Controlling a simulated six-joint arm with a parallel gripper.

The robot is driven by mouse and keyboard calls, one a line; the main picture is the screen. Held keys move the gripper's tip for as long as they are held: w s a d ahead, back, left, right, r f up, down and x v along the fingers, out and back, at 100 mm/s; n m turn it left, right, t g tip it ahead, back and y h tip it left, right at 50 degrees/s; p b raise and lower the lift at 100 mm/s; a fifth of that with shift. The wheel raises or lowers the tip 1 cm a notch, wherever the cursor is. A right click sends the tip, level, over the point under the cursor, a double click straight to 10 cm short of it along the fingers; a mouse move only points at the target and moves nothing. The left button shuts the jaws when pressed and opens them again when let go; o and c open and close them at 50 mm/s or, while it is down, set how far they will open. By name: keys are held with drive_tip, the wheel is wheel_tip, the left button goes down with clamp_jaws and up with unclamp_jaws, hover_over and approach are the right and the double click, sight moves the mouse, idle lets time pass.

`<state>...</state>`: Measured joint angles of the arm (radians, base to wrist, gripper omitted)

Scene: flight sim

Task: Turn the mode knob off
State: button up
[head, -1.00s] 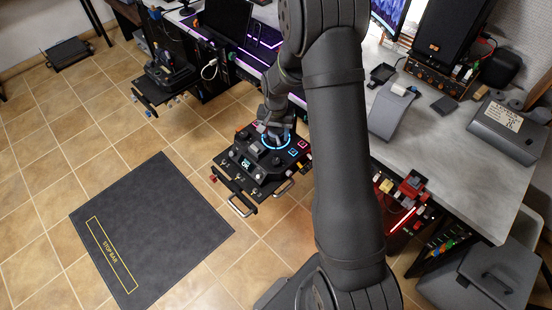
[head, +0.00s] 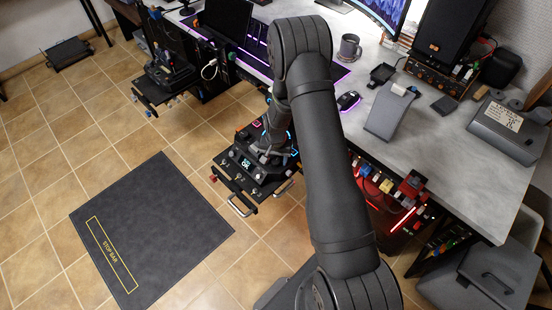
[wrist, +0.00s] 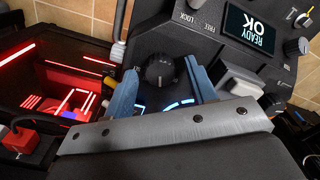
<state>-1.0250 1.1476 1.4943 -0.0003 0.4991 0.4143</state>
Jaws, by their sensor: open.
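A round black knob (wrist: 160,70) with a pale pointer mark stands on the dark control panel (wrist: 225,45) in the wrist view. My gripper (wrist: 160,68) is open, with one blue finger on each side of the knob. I cannot tell whether either finger touches it. No label naming this knob is readable. In the head view my gripper (head: 271,156) is over the control panel (head: 258,180) and hides the knob there.
The panel's display (wrist: 250,30) reads READY OK, upside down in the wrist view. A light switch block (wrist: 236,84) is close to the right finger. Another knob (wrist: 296,46) is farther right. Red-lit hardware (wrist: 50,75) lies left. The grey desk (head: 450,150) borders my arm.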

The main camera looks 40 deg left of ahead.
drive_tip(key=c, duration=1)
drive_tip(key=shift+n, duration=0.3)
drive_tip(key=n, duration=0.3)
drive_tip(key=shift+n, duration=2.2)
